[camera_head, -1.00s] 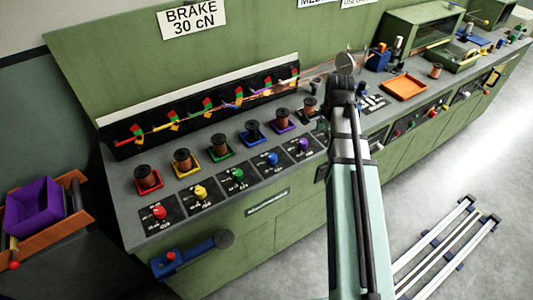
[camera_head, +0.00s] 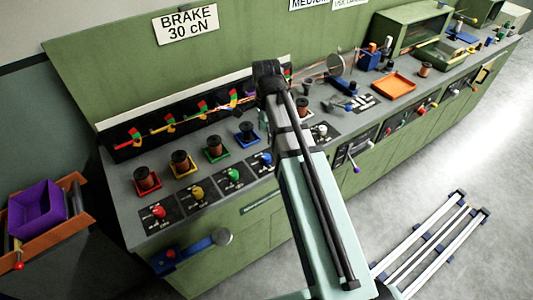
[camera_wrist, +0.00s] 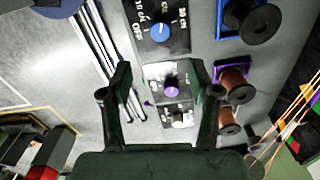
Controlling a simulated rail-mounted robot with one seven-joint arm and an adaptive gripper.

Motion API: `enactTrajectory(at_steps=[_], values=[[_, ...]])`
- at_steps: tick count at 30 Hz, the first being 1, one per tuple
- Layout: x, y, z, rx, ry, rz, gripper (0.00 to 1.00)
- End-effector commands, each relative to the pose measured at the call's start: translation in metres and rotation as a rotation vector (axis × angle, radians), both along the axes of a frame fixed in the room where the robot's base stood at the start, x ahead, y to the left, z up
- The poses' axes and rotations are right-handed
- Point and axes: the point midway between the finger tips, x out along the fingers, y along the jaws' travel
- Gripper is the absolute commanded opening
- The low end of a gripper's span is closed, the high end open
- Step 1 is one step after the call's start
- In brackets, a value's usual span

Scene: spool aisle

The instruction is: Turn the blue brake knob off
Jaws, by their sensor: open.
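The blue brake knob (camera_wrist: 160,32) is round and sits on a dark dial plate (camera_wrist: 176,12) marked OFF and 30 cN, at the top of the wrist view. Its exact pointer setting is too small to read surely. In the head view the blue knob (camera_head: 266,159) shows just left of my arm. My gripper (camera_wrist: 160,72) is open and empty, its two dark fingers spread below the blue knob in the wrist view, apart from it. The purple knob (camera_wrist: 171,92) appears between the fingers. In the head view my arm hides most of the gripper.
Red (camera_head: 158,212), yellow (camera_head: 197,192) and green (camera_head: 233,174) knobs line the panel. Spools on coloured bases stand behind them, including one on a blue base (camera_head: 247,139). Thin threads run along the black rack (camera_head: 125,138). An orange tray (camera_head: 393,86) lies right.

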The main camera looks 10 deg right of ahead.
Motion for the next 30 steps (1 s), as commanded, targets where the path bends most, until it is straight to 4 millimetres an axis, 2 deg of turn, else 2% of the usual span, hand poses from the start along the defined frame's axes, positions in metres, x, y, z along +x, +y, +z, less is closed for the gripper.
enactTrajectory(at_steps=[18, 24, 30], values=[[-0.001, 0.000, -0.089, 0.001, 0.002, 0.001, 0.62], [0.000, 0.000, -0.108, 0.000, 0.001, 0.001, 0.62], [0.000, 0.000, -0.117, 0.000, 0.000, 0.001, 0.62]])
